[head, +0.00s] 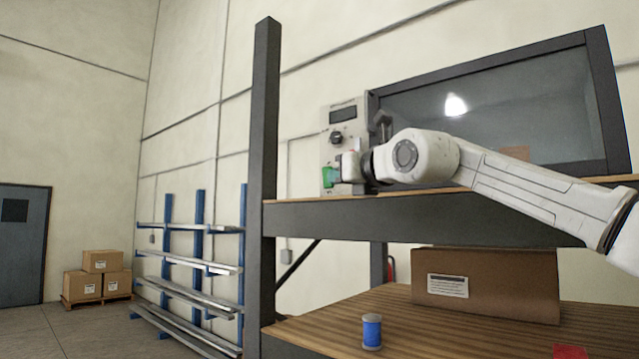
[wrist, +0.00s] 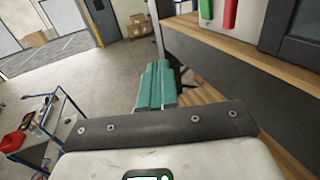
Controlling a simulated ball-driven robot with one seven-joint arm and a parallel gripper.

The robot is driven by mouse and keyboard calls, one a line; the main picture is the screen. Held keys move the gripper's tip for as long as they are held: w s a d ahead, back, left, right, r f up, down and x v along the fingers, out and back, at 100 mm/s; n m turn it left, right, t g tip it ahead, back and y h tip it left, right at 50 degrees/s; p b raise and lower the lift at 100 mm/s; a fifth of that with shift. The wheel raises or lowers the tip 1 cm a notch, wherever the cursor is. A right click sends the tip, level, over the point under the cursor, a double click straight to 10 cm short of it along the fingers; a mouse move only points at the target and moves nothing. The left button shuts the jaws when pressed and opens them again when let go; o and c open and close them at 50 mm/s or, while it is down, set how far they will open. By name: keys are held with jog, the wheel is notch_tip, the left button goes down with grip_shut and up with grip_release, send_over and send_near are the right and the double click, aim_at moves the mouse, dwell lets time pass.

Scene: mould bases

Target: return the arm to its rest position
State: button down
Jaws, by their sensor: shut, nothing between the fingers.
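My arm, white with grey joints, reaches in from the right in the head view and stretches left across the front of the upper shelf (head: 440,213). Its wrist end is close in front of a grey control box (head: 343,118). My gripper (wrist: 157,75) shows in the wrist view with its teal fingers together and nothing between them. The fingers hang over open floor, beside the shelf's wooden edge (wrist: 235,57).
A cardboard box (head: 485,285) and a blue spool (head: 372,331) stand on the lower wooden shelf. A dark upright post (head: 265,150) rises left of the arm. A blue cart (wrist: 40,135) stands at left in the wrist view. The floor between has free room.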

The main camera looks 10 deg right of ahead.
jog(key=shift+s+a+f+b, duration=0.1)
jog(key=shift+s+a+b, duration=1.75)
jog(key=shift+a, duration=0.35)
